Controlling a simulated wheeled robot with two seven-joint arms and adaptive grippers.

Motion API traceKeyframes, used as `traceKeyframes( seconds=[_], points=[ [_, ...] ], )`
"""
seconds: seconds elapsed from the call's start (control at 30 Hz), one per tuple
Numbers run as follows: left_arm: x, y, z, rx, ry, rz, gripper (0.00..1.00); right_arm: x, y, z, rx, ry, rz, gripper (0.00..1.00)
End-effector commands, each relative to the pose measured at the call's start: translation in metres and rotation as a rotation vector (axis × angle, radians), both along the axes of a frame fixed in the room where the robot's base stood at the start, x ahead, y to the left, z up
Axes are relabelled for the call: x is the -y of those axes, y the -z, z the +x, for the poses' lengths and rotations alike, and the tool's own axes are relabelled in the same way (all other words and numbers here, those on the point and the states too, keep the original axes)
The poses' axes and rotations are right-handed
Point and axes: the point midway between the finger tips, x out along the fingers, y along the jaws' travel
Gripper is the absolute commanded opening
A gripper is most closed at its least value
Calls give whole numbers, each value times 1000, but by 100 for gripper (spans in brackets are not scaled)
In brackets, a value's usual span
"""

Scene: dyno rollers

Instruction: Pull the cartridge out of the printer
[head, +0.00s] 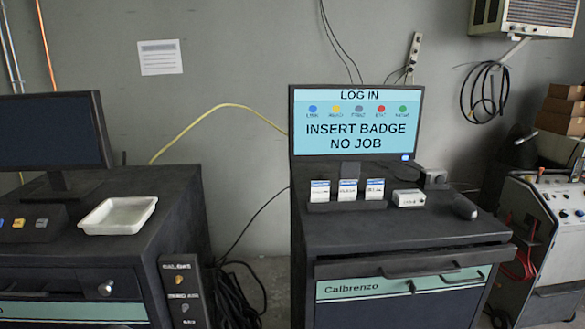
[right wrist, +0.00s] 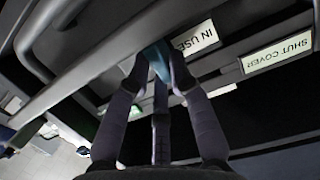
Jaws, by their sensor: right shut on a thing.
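In the right wrist view my right gripper (right wrist: 157,75) is shut on a narrow blue tab (right wrist: 158,58). The tab sits among dark grey bars, close beside a white "IN USE" label (right wrist: 195,38). I take the tab to be part of the cartridge, but most of it is hidden behind the fingers and bars. A second label, "SHUT COVER" (right wrist: 277,52), is on the dark housing to the right. No printer can be made out for certain in the head view, and neither gripper shows there.
In the head view a dark cabinet (head: 405,235) bears a screen (head: 355,148) reading "INSERT BADGE NO JOB". A second cabinet (head: 165,215) with a white tray (head: 117,214) stands left. A control cart (head: 545,225) stands right. Cables hang between the cabinets.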

Motion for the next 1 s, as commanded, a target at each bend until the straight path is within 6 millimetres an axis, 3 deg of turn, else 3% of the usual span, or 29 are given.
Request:
traceKeyframes(
  seconds=[0.2, 0.23, 0.3, 0.33, 0.77, 1.0],
  points=[
    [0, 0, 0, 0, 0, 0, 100, -5, 5, -3, -11, -7, 5, 0],
    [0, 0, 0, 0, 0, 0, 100, -5, 5, -4, -11, -7, 5, 25],
    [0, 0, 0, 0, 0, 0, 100, -5, 5, -3, -10, -6, 5, 44],
    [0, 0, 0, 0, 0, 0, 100, -4, 4, -3, -9, -6, 5, 49],
    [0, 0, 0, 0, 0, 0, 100, -1, 2, -6, -7, 0, 3, 49],
    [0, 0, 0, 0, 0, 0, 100, 3, -5, -39, -7, 1, 3, 49]
  ],
)
